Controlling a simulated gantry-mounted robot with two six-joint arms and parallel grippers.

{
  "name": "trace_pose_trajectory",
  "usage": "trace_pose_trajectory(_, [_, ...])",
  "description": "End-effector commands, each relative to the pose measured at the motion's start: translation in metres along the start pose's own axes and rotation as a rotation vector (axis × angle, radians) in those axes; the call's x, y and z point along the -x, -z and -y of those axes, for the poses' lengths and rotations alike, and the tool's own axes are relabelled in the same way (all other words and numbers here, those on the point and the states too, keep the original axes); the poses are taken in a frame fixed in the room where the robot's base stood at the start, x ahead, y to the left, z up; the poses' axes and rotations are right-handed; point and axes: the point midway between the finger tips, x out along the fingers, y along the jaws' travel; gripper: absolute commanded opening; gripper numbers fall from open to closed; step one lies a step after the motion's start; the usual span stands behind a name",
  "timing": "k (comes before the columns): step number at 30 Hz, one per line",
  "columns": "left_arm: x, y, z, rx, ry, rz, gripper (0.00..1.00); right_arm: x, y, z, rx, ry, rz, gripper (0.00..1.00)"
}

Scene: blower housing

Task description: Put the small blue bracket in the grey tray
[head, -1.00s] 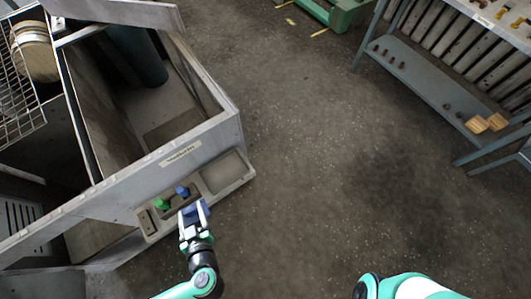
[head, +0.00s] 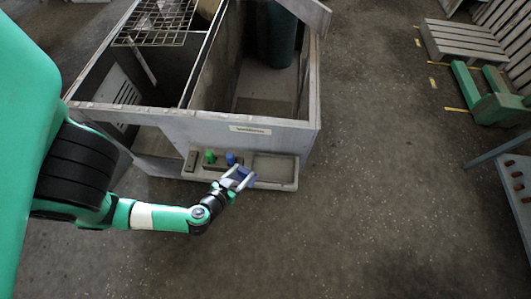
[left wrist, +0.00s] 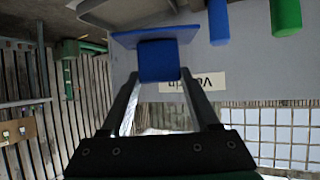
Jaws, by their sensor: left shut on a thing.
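My left gripper (head: 238,180) is shut on the small blue bracket (head: 247,174), at the front ledge of the housing. In the left wrist view the bracket (left wrist: 158,60) sits between the fingertips, with its wider flat plate beyond them. The grey tray (head: 275,168) appears to be the shallow recess at the right end of the ledge. The bracket overlaps its left front edge in the head view; its height above the ledge is hard to tell. My right gripper is out of view.
A green peg (head: 210,156) and a blue peg (head: 230,158) stand on the ledge, left of the bracket. The labelled wall (head: 285,135) of the grey housing rises behind. A wire rack (head: 155,22) lies on top. Floor in front is open.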

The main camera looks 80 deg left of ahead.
Motion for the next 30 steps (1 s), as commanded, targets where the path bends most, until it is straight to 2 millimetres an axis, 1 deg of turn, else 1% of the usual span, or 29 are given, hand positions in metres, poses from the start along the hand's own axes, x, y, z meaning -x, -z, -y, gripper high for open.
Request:
trace_pose_trajectory(1, [-0.009, -0.002, 0.0, 0.008, 0.01, -0.001, 0.01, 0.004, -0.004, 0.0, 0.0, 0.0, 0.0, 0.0])
trace_pose_trajectory(3, [-0.019, 0.001, -0.002, 0.009, 0.009, -0.006, 0.01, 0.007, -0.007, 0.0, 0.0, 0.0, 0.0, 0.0])
trace_pose_trajectory(5, [-0.034, -0.001, -0.007, 0.01, 0.008, -0.006, 0.01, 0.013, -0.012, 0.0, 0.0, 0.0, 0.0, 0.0])
trace_pose_trajectory(8, [-0.063, 0.0, -0.015, 0.011, 0.007, -0.008, 0.01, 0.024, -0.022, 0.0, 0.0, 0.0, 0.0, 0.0])
trace_pose_trajectory(9, [-0.076, -0.002, -0.018, 0.01, 0.006, -0.009, 0.01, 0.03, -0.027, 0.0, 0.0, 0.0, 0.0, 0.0])
trace_pose_trajectory(10, [-0.085, -0.009, -0.021, 0.006, 0.003, -0.007, 0.01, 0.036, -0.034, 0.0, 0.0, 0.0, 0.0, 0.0])
trace_pose_trajectory(12, [-0.102, -0.016, -0.024, 0.004, 0.001, -0.007, 0.01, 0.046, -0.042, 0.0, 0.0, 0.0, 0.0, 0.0])
trace_pose_trajectory(14, [-0.112, -0.019, -0.027, 0.003, 0.0, -0.006, 0.01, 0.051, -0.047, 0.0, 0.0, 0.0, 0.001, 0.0])
trace_pose_trajectory(17, [-0.121, -0.021, -0.029, 0.001, 0.0, -0.005, 0.01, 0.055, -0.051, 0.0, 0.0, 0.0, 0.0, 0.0])
trace_pose_trajectory(21, [-0.122, -0.02, -0.03, 0.0, -0.001, -0.004, 0.01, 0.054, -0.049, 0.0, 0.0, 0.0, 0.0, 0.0])
trace_pose_trajectory(23, [-0.126, -0.022, -0.031, 0.0, -0.001, -0.003, 0.01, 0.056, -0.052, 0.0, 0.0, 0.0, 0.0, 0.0])
trace_pose_trajectory(26, [-0.139, -0.032, -0.033, 0.001, -0.001, -0.005, 0.01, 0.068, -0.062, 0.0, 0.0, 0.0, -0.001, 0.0])
trace_pose_trajectory(27, [-0.142, -0.04, -0.033, 0.0, -0.001, -0.004, 0.01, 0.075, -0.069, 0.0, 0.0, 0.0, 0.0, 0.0])
trace_pose_trajectory(30, [-0.149, -0.052, -0.033, 0.001, -0.001, -0.004, 0.01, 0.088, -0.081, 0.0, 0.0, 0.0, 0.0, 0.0])
